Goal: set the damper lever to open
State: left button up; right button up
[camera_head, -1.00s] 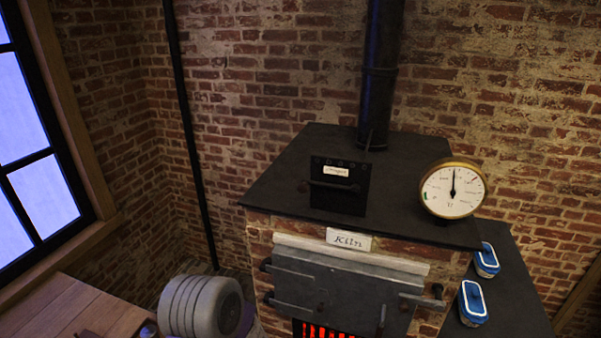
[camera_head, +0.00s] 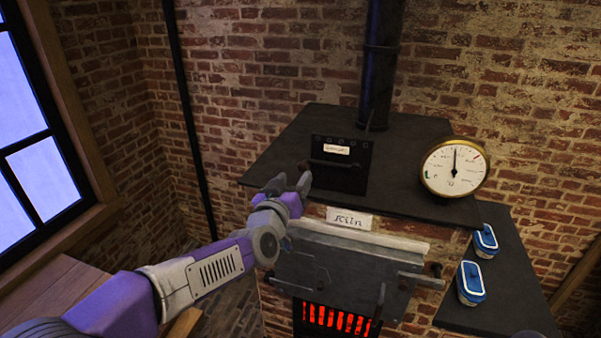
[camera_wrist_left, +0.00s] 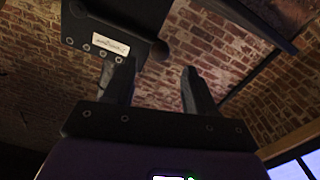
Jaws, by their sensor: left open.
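The damper plate (camera_head: 342,170) is a black upright panel with a white label, standing on top of the kiln. It also shows in the left wrist view (camera_wrist_left: 88,32). Its dark damper lever (camera_head: 330,163) lies nearly level across the plate, with a round knob at its left end. In the wrist view the lever knob (camera_wrist_left: 158,50) shows just beyond my fingertips, between them in the picture. My left gripper (camera_head: 290,182) is open and empty, just left of and in front of the knob. Contact cannot be told. My right gripper is not in view.
The kiln top (camera_head: 410,185) carries a round brass-rimmed gauge (camera_head: 454,167) to the right and a black flue pipe (camera_head: 379,80) behind. Below are the kiln door (camera_head: 330,275) and glowing grate.

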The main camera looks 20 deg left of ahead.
aim_at(302, 169)
pick_arm(q)
jog(key=shift+w+d+f+b, duration=0.1)
jog(key=shift+w+b, duration=0.1)
jog(key=shift+w, duration=1.25)
jog(key=shift+w+d+b, duration=0.1)
jog(key=shift+w+b, duration=0.1)
jog(key=shift+w, duration=1.2)
jog(key=shift+c, duration=0.4)
grip_shut()
